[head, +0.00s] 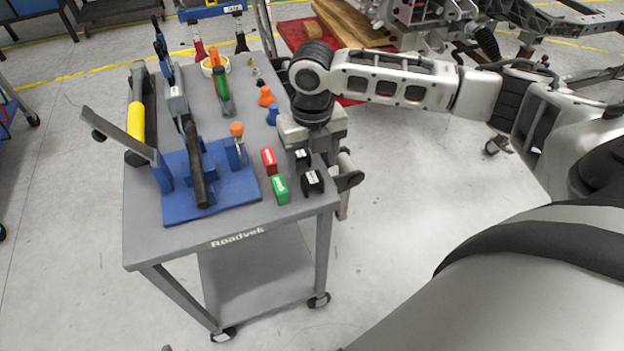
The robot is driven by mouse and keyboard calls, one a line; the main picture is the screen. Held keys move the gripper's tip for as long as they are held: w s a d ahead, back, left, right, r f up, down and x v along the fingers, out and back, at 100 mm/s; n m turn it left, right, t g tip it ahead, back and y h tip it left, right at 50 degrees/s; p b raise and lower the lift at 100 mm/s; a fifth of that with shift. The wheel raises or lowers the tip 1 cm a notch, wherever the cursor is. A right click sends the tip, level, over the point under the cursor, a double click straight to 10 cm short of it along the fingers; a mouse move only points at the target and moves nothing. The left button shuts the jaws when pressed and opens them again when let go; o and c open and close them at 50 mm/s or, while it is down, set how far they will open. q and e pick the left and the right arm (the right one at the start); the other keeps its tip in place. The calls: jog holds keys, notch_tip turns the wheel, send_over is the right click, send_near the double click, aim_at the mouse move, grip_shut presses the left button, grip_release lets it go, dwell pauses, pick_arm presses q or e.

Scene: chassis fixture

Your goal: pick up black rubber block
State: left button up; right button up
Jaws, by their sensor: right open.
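A black block (313,182) with a white mark sits near the front right corner of the grey cart top. Another small black piece with a white mark (303,157) shows just behind it, close under my right gripper and partly hidden by it. My right gripper (312,152) points down over the cart's right edge, open. It is above and just behind the front black block, and I cannot tell whether it touches the rear one. My left gripper is not in view.
A red block (269,161) and a green block (280,189) stand just left of the black ones. A blue tool holder (235,188) with tools fills the cart's left front. Orange and blue pieces (266,97) stand further back. The cart's right edge (330,192) is close.

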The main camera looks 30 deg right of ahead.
aim_at(311, 175)
jog(key=shift+f, duration=2.9)
jog(key=shift+w, duration=0.1)
jog(key=c, duration=1.3)
